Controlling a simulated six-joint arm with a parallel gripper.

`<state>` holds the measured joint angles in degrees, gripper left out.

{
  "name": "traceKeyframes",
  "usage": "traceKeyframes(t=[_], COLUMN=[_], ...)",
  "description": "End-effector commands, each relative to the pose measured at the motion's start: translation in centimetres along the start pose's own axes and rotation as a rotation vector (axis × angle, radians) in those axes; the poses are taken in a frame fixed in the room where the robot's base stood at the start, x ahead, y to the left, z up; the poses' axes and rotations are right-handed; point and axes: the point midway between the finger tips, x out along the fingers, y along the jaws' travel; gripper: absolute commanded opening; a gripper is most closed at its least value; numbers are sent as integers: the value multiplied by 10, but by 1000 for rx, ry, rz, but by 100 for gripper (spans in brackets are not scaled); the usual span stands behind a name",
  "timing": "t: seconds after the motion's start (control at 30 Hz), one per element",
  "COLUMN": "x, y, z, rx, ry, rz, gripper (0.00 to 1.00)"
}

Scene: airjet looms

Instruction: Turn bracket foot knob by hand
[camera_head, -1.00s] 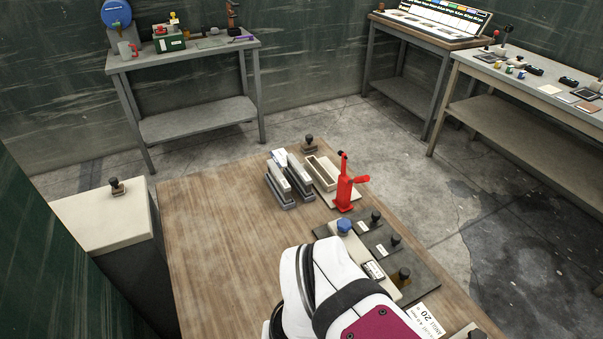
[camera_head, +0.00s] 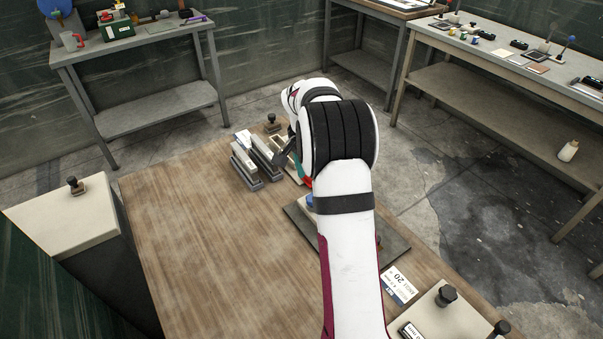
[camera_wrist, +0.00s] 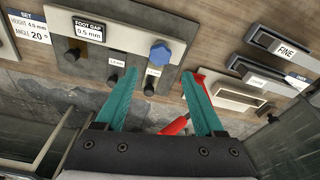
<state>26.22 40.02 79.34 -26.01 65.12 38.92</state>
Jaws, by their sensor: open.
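A blue lobed knob (camera_wrist: 160,53) stands on a light plate (camera_wrist: 120,30) with a "FOOT GAP 0.5 mm" label (camera_wrist: 88,28). It also shows in the head view (camera_head: 309,200), partly behind my arm. Small black knobs (camera_wrist: 150,88) sit on the dark base beside the plate. My gripper (camera_wrist: 158,73) is open, with its two teal fingers apart and nothing between them. In the wrist view the blue knob appears just beyond the gap between the fingertips. No contact can be made out. In the head view my arm hides most of the gripper.
Two block-shaped gauges (camera_head: 258,158) and a tray (camera_wrist: 234,98) are to one side. A red tool (camera_wrist: 176,126) lies close to the right finger in the wrist view. A set card (camera_head: 398,284) and another block with black knobs (camera_head: 446,294) are nearer. The table's left part (camera_head: 200,230) is clear.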

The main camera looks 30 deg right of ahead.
Motion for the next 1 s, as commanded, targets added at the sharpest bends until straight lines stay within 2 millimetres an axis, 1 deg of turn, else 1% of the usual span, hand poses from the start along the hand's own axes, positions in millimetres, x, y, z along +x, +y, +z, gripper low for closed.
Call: traceKeyframes(t=[0.57,0.93,1.0], x=[69,72,72], y=[1,0,0], z=[1,2,2], rx=[-3,-3,-3], ry=[-3,-1,-1], rz=[2,0,0], gripper=[70,70,58])
